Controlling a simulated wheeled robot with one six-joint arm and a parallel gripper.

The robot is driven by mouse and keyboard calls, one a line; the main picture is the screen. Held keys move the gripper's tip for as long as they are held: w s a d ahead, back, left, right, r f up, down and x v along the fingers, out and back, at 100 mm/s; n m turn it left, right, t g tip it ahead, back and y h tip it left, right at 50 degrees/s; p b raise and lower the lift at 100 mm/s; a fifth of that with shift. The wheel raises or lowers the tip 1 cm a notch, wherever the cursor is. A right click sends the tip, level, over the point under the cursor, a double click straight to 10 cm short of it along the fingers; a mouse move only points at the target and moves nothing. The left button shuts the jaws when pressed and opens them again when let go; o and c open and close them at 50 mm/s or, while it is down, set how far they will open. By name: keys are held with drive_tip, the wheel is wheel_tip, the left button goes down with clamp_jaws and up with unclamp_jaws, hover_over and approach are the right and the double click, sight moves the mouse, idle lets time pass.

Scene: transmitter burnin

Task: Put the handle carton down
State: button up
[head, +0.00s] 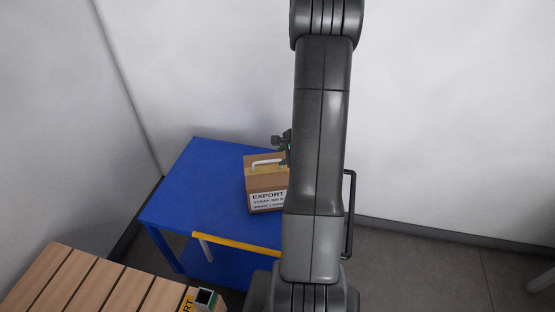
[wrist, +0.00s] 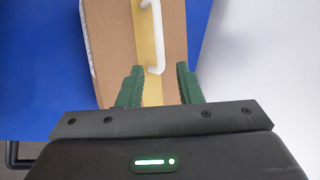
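The handle carton (head: 266,181) is a brown box with a white handle, a yellow tape band and a white label reading "EXPORT". It appears to rest upright on the blue table (head: 195,190); my arm hides its right side in the head view. My gripper (wrist: 158,68) has two green fingers, spread apart over the carton (wrist: 115,40) in the wrist view. The near end of the white handle (wrist: 156,45) lies between the fingertips, with a gap on both sides. In the head view, the gripper is mostly hidden behind my arm.
The table has a yellow front bar (head: 236,243). Its left part is clear. Pale walls stand close behind and left.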

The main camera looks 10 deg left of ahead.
drive_tip(key=shift+v, duration=2.15)
